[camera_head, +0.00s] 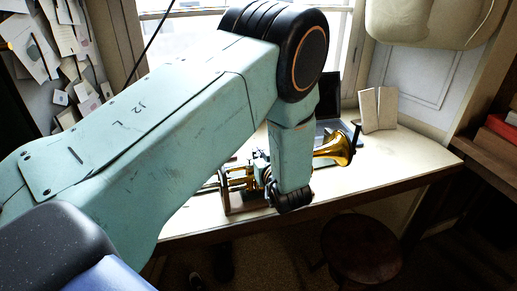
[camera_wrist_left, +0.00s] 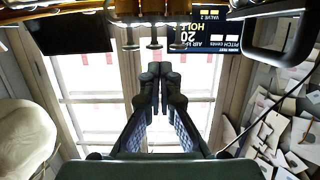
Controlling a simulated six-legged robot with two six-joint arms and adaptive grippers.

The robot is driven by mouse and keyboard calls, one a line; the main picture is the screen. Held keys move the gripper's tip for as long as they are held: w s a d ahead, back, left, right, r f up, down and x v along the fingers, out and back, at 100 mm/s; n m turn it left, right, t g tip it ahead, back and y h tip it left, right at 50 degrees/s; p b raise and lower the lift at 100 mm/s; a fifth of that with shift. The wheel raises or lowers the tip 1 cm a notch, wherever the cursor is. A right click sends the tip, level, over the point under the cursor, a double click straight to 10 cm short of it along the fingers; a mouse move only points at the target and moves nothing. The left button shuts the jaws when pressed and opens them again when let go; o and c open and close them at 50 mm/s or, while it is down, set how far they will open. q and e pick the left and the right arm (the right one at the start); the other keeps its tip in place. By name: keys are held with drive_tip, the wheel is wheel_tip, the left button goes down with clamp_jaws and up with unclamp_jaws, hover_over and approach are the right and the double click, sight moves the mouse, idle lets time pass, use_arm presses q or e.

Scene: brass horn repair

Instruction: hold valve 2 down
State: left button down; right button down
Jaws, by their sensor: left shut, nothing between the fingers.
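The brass horn (camera_head: 335,149) is on the workbench (camera_head: 400,170), partly hidden behind my left arm in the head view. Its bell points right, and gold valve parts show left of my wrist. In the left wrist view, three valve stems with round ends hang into the top edge; the middle one (camera_wrist_left: 153,43) lies between the other two. My left gripper (camera_wrist_left: 160,72) is shut and empty, its fingertips just below the middle stem in the picture. I see a small gap there, but cannot tell its depth. My right gripper is in neither view.
A lit screen (camera_wrist_left: 208,14) with text including "VALVE 2" and "HOLD" shows behind the stems. A stool (camera_head: 361,247) stands before the bench. Pale boards (camera_head: 378,110) lean at the back right. The bench's right end looks clear.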

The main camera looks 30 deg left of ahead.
use_arm(q)
drive_tip(key=shift+w+a+f, duration=0.1)
drive_tip(key=shift+w+f, duration=0.1)
drive_tip(key=shift+f, duration=0.35)
drive_tip(key=shift+w+f, duration=0.15)
drive_tip(key=shift+w, duration=0.05)
drive_tip(key=shift+s+d+r, duration=0.25)
drive_tip(key=shift+d+r, duration=0.05)
drive_tip(key=shift+d, duration=0.05)
drive_tip(key=shift+s, duration=0.15)
drive_tip(key=shift+f+b, duration=0.3)
drive_tip(key=shift+w+a+f+b, duration=0.15)
drive_tip(key=shift+f+b, duration=0.1)
drive_tip(key=shift+f, duration=0.2)
drive_tip(key=shift+w+a+f+b, duration=0.1)
drive_tip(key=shift+f+b, duration=0.1)
drive_tip(key=shift+f, duration=0.25)
drive_tip(key=shift+d, duration=0.1)
drive_tip(key=shift+s+d+r, duration=0.1)
drive_tip(key=shift+s+r, duration=0.05)
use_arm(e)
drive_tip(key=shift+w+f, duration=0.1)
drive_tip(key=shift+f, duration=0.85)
